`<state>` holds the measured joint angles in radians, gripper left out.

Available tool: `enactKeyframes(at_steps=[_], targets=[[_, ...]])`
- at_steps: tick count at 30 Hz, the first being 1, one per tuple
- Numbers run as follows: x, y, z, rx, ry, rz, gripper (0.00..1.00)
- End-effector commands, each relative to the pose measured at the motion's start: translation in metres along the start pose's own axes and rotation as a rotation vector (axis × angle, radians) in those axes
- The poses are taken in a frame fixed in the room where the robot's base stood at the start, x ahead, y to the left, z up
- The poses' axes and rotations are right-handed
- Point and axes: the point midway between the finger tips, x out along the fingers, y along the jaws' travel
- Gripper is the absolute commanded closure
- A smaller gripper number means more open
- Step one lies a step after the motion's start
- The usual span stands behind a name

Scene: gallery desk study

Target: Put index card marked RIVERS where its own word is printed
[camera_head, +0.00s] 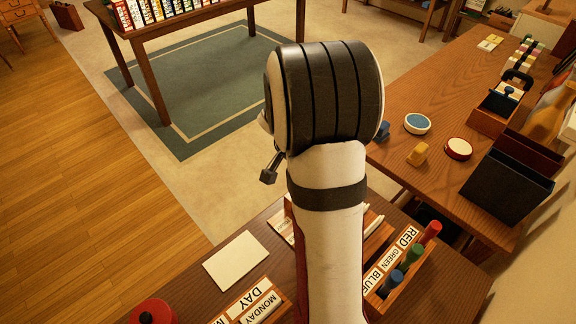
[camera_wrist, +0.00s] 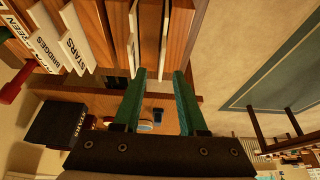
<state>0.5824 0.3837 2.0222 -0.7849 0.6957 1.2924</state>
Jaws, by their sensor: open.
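No card reading RIVERS can be made out in either view. In the wrist view, white cards marked STARS (camera_wrist: 76,53) and BRIDGES (camera_wrist: 45,55) stand in a wooden rack (camera_wrist: 112,40) at upper left. More pale card edges (camera_wrist: 132,50) show near my fingertips, their words unreadable. My gripper (camera_wrist: 160,75) has green fingers spread apart, with nothing clearly held between them. In the head view, my arm hides the gripper and much of the rack. A blank-looking white card (camera_head: 236,260) lies flat on the near desk.
In the head view, a marker holder (camera_head: 398,285) labelled RED, GREEN, BLUE stands right of my arm. A DAY and MONDAY holder (camera_head: 250,302) and a red round object (camera_head: 153,312) are at lower left. Dark trays (camera_head: 510,195) stand on the right desk.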

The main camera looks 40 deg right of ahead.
Motion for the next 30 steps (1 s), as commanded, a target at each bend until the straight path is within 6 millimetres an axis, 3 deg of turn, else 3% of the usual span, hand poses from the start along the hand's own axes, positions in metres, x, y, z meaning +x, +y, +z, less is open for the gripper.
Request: enactKeyframes(at_steps=[10, 18, 25, 30], targets=[[0.058, -0.002, 0.004, -0.002, -0.003, 0.001, 0.59], [0.064, -0.003, 0.004, -0.001, -0.002, -0.002, 0.59], [0.064, -0.003, 0.004, -0.001, -0.002, -0.002, 0.98], [0.064, -0.003, 0.004, -0.001, -0.002, -0.002, 1.00]])
